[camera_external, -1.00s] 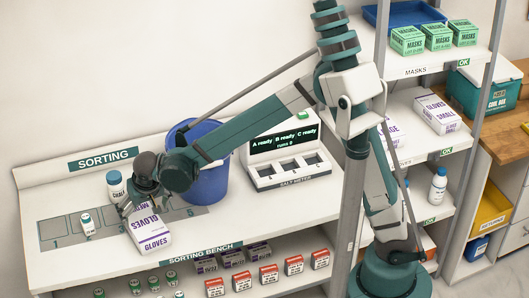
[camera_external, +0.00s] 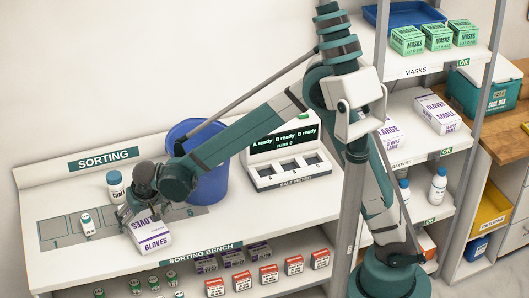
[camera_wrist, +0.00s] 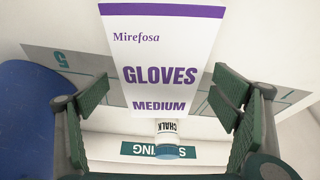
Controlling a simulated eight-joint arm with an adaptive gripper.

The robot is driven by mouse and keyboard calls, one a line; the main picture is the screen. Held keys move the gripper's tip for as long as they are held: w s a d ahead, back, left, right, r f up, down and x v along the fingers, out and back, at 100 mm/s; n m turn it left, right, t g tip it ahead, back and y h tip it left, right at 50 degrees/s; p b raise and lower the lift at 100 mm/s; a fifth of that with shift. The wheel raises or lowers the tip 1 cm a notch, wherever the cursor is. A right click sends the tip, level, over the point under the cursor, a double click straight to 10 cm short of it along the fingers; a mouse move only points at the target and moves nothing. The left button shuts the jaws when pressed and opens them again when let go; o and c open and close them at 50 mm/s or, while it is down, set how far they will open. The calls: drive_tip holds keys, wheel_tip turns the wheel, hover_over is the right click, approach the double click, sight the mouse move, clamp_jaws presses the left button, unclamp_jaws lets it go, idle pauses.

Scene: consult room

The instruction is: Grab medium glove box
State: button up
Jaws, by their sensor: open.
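The medium glove box is white with a purple stripe. It lies on the sorting bench (camera_external: 90,270) near the front edge, at the numbered places, in the external view (camera_external: 153,239). In the wrist view its face reads "GLOVES MEDIUM" (camera_wrist: 160,52). My gripper (camera_external: 133,213) is over the box's far left part and hides some of it. In the wrist view the open fingers (camera_wrist: 160,125) stand either side of the box's near end, with a gap on the left. I cannot tell whether the right finger touches it.
A chalk bottle (camera_external: 116,187) stands behind the gripper, and a small bottle (camera_external: 87,225) stands to its left. A blue bin (camera_external: 207,185) is to the right, then the salt meter (camera_external: 290,172). Another glove box, marked small (camera_external: 437,110), is on the shelf.

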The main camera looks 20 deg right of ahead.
sight(143, 220)
drive_tip(key=shift+b+x, duration=0.35)
drive_tip(key=shift+x, duration=1.35)
drive_tip(key=shift+c, duration=0.2)
drive_tip(key=c, duration=1.2)
drive_tip(key=shift+r, duration=0.1)
drive_tip(key=shift+r+p, duration=1.1)
drive_tip(key=shift+r, duration=3.85)
